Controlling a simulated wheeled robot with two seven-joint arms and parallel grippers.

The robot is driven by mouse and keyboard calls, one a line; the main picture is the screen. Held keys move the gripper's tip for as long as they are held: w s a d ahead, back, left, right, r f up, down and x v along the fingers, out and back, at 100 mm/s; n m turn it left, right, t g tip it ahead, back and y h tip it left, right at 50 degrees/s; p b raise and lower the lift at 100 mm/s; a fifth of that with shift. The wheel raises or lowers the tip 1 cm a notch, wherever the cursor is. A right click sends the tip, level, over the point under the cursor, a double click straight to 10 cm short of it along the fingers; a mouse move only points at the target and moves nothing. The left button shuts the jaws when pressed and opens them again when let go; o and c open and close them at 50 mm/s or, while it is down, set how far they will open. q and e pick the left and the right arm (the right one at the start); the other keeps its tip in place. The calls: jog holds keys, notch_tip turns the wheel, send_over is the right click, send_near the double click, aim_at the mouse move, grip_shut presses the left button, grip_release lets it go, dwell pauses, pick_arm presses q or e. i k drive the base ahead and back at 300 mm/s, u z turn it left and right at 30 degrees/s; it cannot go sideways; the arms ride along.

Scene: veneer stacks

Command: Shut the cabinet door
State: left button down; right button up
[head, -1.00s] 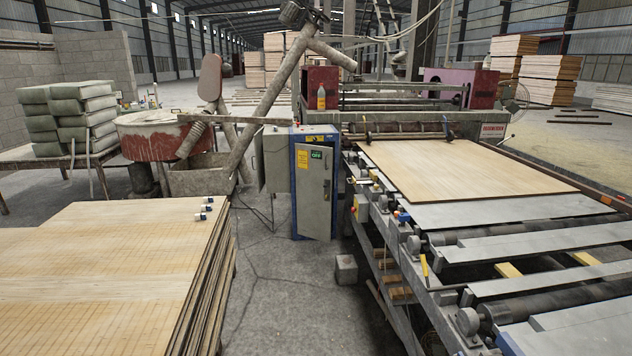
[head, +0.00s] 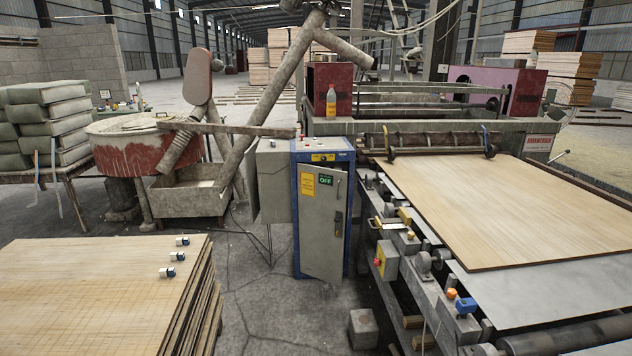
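The cabinet (head: 349,215) is a blue and grey upright box in the middle of the head view, standing on the floor between the veneer stack and the roller machine. Neither of my grippers shows in the head view.
A veneer stack (head: 90,295) with several small white-and-blue pieces fills the lower left. The roller machine (head: 463,312) with a large veneer sheet (head: 500,215) stands right. A concrete block (head: 363,328) sits on the cracked floor (head: 270,310) between them, where the aisle is otherwise open.

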aim_at(322, 191)
jog(key=i, duration=2.7)
jog(key=z, duration=1.7)
